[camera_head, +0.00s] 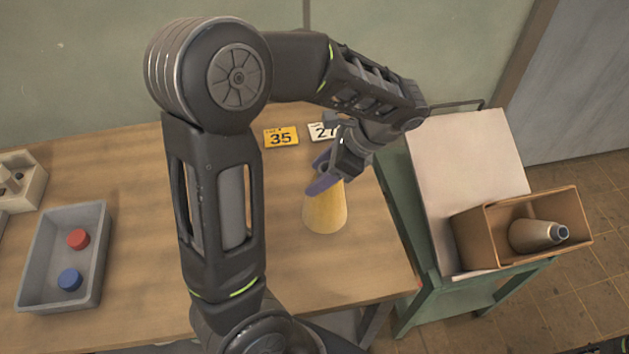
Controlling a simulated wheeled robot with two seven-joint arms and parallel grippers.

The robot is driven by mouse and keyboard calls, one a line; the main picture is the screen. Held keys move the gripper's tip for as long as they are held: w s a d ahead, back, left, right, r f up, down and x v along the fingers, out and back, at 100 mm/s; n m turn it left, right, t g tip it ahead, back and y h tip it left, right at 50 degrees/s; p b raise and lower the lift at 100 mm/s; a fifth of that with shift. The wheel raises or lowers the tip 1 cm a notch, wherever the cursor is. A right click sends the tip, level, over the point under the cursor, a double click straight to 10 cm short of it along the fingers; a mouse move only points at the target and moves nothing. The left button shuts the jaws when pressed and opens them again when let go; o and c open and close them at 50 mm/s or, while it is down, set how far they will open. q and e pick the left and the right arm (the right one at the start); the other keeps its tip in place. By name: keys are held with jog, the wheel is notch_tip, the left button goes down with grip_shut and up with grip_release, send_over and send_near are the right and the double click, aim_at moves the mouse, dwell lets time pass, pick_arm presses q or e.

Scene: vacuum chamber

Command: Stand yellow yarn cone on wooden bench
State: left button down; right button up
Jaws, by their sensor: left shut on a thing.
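The yellow yarn cone (326,212) is upright on the right part of the wooden bench (350,274), or just above it; I cannot tell whether its base touches. My left gripper (325,183) is shut on the cone's narrow top, with its purple fingers around it. The fingers hide the cone's tip. My left arm crosses the middle of the view and hides part of the bench. My right gripper is not in view.
A grey tray (37,296) with a red cap (78,239) and a blue cap (70,279) is at the left. Number cards (281,138) lie behind the cone. At right, a green stand (405,232) bears a cardboard box (478,240) holding another cone (533,235).

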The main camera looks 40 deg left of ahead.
aim_at(326, 212)
pick_arm(q)
jog(key=shift+s+a+f, duration=0.1)
jog(key=shift+a, duration=0.15)
jog(key=shift+f, duration=0.3)
notch_tip(326, 212, down, 3)
jog(key=shift+d+f+b, duration=0.1)
jog(key=shift+d+b, duration=0.05)
jog(key=shift+b, duration=1.05)
jog(key=shift+c, duration=2.2)
grip_release()
